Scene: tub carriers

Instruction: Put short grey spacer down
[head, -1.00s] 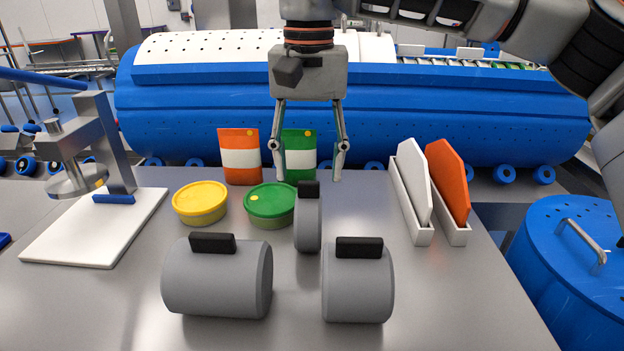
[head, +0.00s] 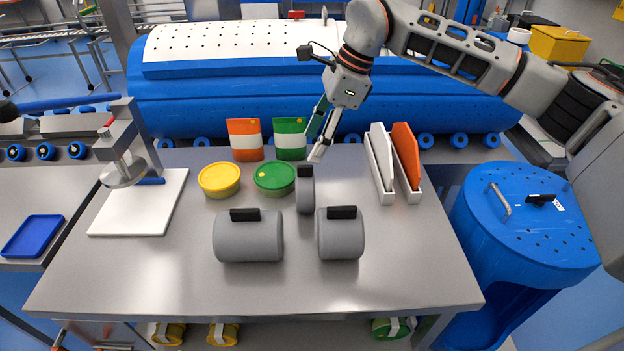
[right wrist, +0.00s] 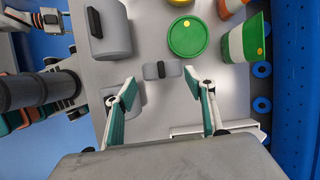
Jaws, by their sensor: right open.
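The short grey spacer (head: 306,195), a thin grey disc with a black handle on top, stands on the metal table behind and between two longer grey cylinders. It also shows in the right wrist view (right wrist: 151,71), between and beyond the fingertips. My right gripper (head: 318,146) is open and empty, above and behind the spacer, tilted, with clear space between them. Its two fingers spread wide in the right wrist view (right wrist: 161,84). My left gripper is not in view.
A long grey cylinder (head: 248,240) and a medium one (head: 341,238) stand in front. Yellow (head: 219,180) and green (head: 274,178) tubs are to the left, with orange (head: 245,141) and green (head: 290,140) packs behind. White racks (head: 385,186) stand right. The front table is clear.

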